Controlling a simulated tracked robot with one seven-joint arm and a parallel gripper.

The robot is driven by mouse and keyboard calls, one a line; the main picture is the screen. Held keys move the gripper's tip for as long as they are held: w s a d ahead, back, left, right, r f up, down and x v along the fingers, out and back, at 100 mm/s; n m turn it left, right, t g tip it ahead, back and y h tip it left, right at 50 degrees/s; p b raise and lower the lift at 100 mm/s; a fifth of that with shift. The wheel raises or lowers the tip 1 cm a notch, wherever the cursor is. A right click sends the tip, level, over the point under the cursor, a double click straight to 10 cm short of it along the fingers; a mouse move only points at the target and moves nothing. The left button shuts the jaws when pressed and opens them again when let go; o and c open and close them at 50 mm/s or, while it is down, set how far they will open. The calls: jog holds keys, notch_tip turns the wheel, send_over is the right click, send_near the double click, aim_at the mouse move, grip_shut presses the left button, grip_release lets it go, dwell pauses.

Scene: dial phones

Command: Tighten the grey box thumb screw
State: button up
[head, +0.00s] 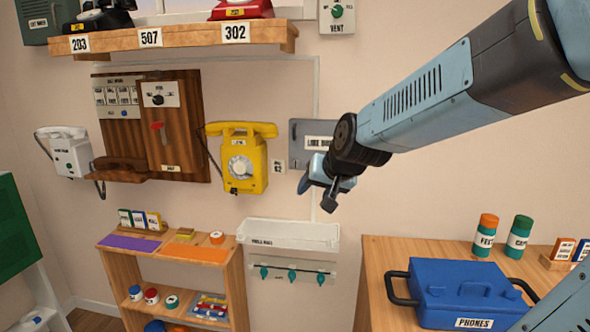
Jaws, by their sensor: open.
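A grey box (299,152) with a white label starting "LINE" is on the wall in the middle of the head view. My gripper (317,193) hangs at the end of the arm in front of the box's lower right part. Its two fingers point down and stand apart, with nothing seen between them. The gripper and wrist cover the right and lower part of the box. I cannot make out a thumb screw; it may be hidden or too small. Whether the gripper touches the box cannot be told.
A yellow dial phone (240,160) hangs left of the box. Above is a wooden shelf (190,37) with phones. Below is a white wall tray (290,236) over several green-handled hooks. At right, a blue case (465,285) stands on a wooden table (385,262).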

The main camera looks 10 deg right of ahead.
jog(key=w+f+m+t+h, duration=0.1)
jog(key=w+f+m+t, duration=0.3)
jog(key=w, duration=0.7)
jog(key=m+t+h, duration=0.2)
jog(key=t+h, duration=0.5)
jog(key=h, duration=0.4)
send_near(295, 165)
jog(key=shift+h, duration=0.3)
jog(key=x, duration=0.8)
jog(key=shift+w+d, duration=0.15)
jog(key=shift+w, duration=0.15)
jog(key=shift+c, duration=0.3)
grip_shut()
jog(key=shift+n+t+y, duration=0.4)
jog(key=shift+n+y, duration=0.2)
jog(key=shift+n, duration=0.5)
